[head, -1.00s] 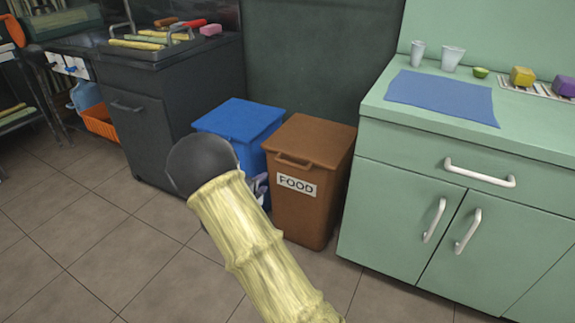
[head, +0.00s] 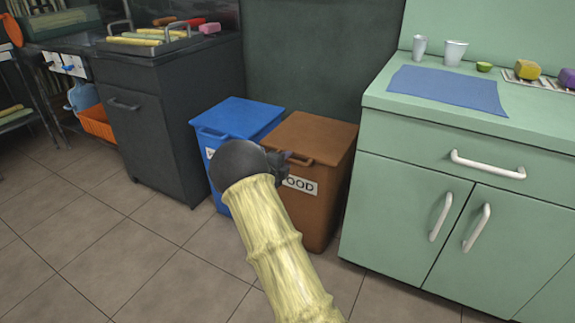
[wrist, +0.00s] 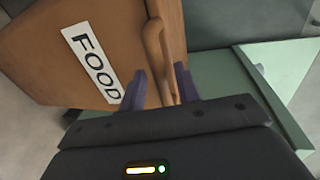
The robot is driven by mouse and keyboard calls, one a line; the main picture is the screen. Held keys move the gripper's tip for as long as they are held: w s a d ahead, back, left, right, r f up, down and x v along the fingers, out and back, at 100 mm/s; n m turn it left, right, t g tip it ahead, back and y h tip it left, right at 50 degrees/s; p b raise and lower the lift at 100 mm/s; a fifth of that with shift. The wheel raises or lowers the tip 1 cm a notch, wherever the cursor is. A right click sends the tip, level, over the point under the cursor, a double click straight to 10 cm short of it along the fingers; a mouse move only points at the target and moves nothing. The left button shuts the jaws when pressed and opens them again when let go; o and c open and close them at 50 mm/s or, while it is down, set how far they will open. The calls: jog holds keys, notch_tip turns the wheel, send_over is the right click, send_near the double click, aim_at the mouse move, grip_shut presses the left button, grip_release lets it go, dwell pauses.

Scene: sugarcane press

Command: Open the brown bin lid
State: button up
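The brown bin (head: 322,215) stands on the floor with its lid (head: 318,137) closed. A white FOOD label is on its front, partly hidden by my arm. The lid handle (head: 296,160) is a bar along the lid's front edge. My gripper (head: 284,167) is at the bin's front, close to the handle. In the wrist view, my gripper (wrist: 158,88) is open. Its two purple fingers lie on either side of the handle (wrist: 157,45), with space beside the bar. Whether a finger touches it, I cannot tell.
A blue bin (head: 238,120) stands directly left of the brown bin, partly behind my arm. A green cabinet (head: 450,200) with white handles stands close on the right. A dark cabinet (head: 155,130) is farther left. The tiled floor (head: 110,240) at the left front is clear.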

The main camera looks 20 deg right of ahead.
jog(key=shift+x, duration=0.75)
grip_shut()
jog(key=shift+a+r, duration=0.15)
